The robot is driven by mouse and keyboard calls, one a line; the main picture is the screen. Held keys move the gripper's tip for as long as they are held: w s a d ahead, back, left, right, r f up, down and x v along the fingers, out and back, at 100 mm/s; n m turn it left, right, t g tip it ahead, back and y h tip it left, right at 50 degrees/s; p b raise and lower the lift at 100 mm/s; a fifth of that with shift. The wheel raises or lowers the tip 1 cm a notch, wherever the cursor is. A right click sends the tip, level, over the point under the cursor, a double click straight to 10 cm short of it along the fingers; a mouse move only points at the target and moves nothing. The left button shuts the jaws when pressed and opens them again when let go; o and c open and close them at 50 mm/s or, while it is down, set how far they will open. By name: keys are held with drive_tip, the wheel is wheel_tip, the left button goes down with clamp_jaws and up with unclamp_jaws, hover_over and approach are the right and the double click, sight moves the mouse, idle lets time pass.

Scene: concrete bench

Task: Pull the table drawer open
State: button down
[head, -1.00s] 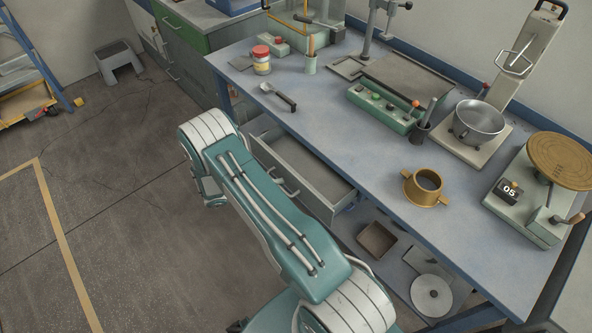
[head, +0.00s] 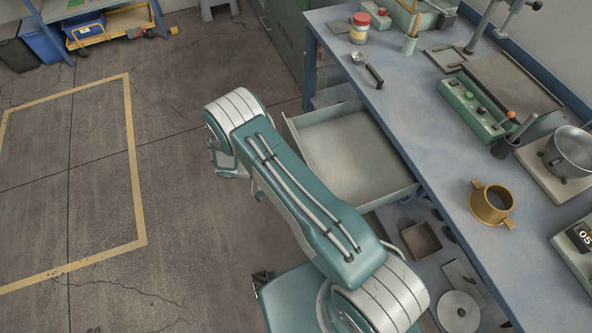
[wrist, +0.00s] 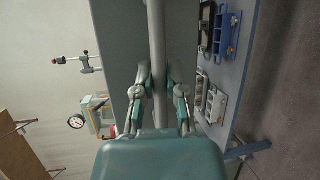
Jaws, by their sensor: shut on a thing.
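The grey drawer (head: 355,160) sticks well out from under the blue table (head: 400,105) in the head view and is empty inside. My arm hides much of its front and its handle there. In the wrist view the drawer's handle (wrist: 157,35) is a grey bar running up and down the picture in front of the grey drawer front (wrist: 122,45). My gripper (wrist: 159,78) has one finger on each side of this bar and is shut on it. In the head view my gripper is mostly hidden behind the arm.
On the tabletop stand a red-lidded jar (head: 360,28), a black-handled tool (head: 368,70), a green control box (head: 480,105) and a brass ring (head: 491,204). A lower shelf holds a brown tray (head: 420,241) and a disc (head: 458,312). The floor (head: 180,180) at left is clear.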

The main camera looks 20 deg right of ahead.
drive_tip(key=shift+s+f, duration=0.1)
drive_tip(key=shift+f, duration=0.15)
drive_tip(key=c, duration=0.7)
unclamp_jaws()
drive_tip(key=shift+r, duration=0.1)
drive_tip(key=shift+w+a, duration=0.2)
drive_tip(key=v, duration=1.1)
drive_tip(key=shift+w+a, duration=0.1)
drive_tip(key=shift+a, duration=0.2)
